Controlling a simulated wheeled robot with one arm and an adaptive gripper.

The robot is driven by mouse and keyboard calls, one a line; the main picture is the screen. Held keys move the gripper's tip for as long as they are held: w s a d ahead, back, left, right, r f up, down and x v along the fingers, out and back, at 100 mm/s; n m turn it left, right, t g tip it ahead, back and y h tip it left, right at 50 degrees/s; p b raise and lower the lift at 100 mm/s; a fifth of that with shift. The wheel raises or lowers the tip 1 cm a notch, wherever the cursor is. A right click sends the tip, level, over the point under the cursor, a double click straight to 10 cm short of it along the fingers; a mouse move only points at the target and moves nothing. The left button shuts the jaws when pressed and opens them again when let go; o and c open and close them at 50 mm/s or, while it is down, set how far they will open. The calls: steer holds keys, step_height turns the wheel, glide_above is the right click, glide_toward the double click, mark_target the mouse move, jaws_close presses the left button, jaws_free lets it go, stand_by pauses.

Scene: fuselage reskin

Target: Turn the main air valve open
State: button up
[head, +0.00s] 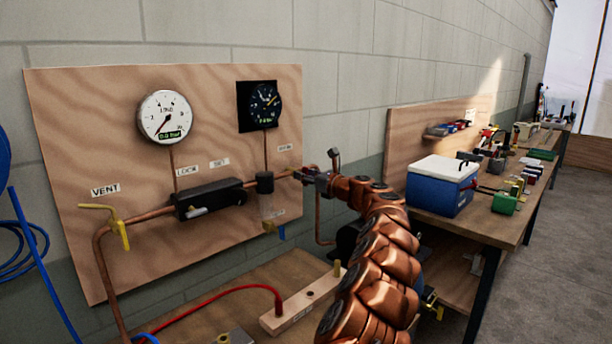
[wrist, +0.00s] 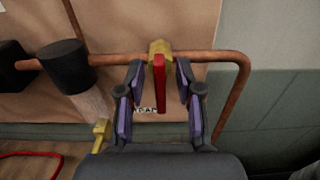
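The main air valve shows in the wrist view as a brass body (wrist: 160,48) on the horizontal copper pipe, with a red lever (wrist: 159,88). The lever appears downward in that picture, across the pipe's line. My gripper (wrist: 160,80) is open, with one finger on each side of the lever and a visible gap on both sides. In the head view my gripper (head: 308,176) is at the right edge of the wooden board and mostly hides the valve.
The board (head: 75,180) carries a white gauge (head: 163,117) reading about 0.0 bar, a black gauge (head: 260,105), a yellow vent lever (head: 122,233) and a black regulator (head: 210,198). A blue cooler (head: 440,186) stands on the bench at right. Floor at far right is clear.

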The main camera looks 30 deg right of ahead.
jaws_close()
steer(key=shift+d, duration=0.1)
steer(key=shift+f, duration=0.1)
stand_by(0.3)
steer(key=n+b, duration=0.3)
steer(key=shift+f+n, duration=0.15)
steer(key=shift+n, duration=0.25)
steer(key=n+b, duration=0.1)
steer(key=n, duration=0.1)
steer(key=n+b, duration=0.1)
steer(key=b, duration=0.1)
steer(key=n+b, duration=0.1)
steer(key=n, duration=0.1)
steer(key=shift+a+n+b, duration=0.25)
steer(key=shift+n+b, duration=0.05)
steer(key=shift+a+f+n+b, duration=0.1)
steer(key=shift+n+b, duration=1.3)
steer(key=shift+n, duration=0.75)
steer(key=shift+a+f+n+b, duration=0.1)
steer(key=shift+n+b, duration=1.25)
steer(key=shift+n, duration=0.8)
steer(key=shift+r, duration=0.1)
